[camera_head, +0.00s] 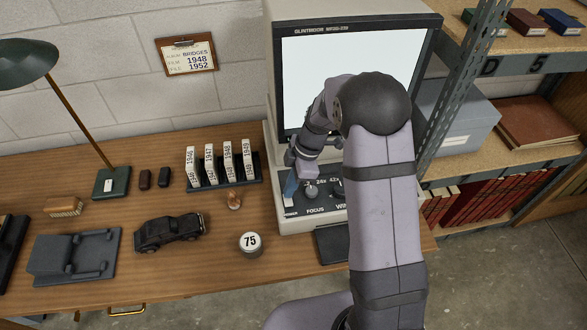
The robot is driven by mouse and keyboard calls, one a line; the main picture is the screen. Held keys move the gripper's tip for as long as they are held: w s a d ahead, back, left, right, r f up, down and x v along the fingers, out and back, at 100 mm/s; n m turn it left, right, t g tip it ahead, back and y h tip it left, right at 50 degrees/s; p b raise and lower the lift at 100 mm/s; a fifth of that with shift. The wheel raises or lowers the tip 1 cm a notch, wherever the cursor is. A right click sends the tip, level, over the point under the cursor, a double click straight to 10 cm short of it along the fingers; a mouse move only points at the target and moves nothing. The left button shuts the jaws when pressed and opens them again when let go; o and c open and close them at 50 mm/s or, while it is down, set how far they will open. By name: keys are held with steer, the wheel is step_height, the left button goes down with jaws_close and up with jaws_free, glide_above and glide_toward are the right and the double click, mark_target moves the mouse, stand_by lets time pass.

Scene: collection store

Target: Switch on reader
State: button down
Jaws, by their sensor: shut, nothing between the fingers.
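The reader (272,70), a beige microfilm viewer, stands at the right of the wooden desk. Its large screen (315,72) is bright white. Its sloped control panel (285,212) has knobs and printed labels, one reading FOCUS. My gripper (290,190) reaches down to the left part of this panel, its fingers shut and empty. The fingertips are at or just above the panel's lower left corner, beside a small label; I cannot tell whether they touch it. Whatever switch lies under the fingertips is hidden. My arm covers the right part of the panel and the lower right of the screen.
Several numbered reel boxes (208,163) stand in a black rack left of the reader. A black model car (167,232), a round tin marked 75 (250,243) and a green lamp (110,182) stand on the desk. Metal shelving (462,80) is close on the right.

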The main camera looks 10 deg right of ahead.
steer(key=r, duration=0.1)
steer(key=r+p, duration=0.1)
steer(key=r, duration=0.1)
steer(key=r+p, duration=0.1)
steer(key=shift+w+d+r, duration=0.1)
steer(key=shift+w+r, duration=0.15)
steer(key=shift+w, duration=0.05)
steer(key=w+b+v, duration=0.1)
steer(key=b+v, duration=0.1)
steer(key=v, duration=0.7)
steer(key=shift+w+b, duration=0.35)
steer(key=shift+b, duration=0.05)
steer(key=shift+r, duration=0.1)
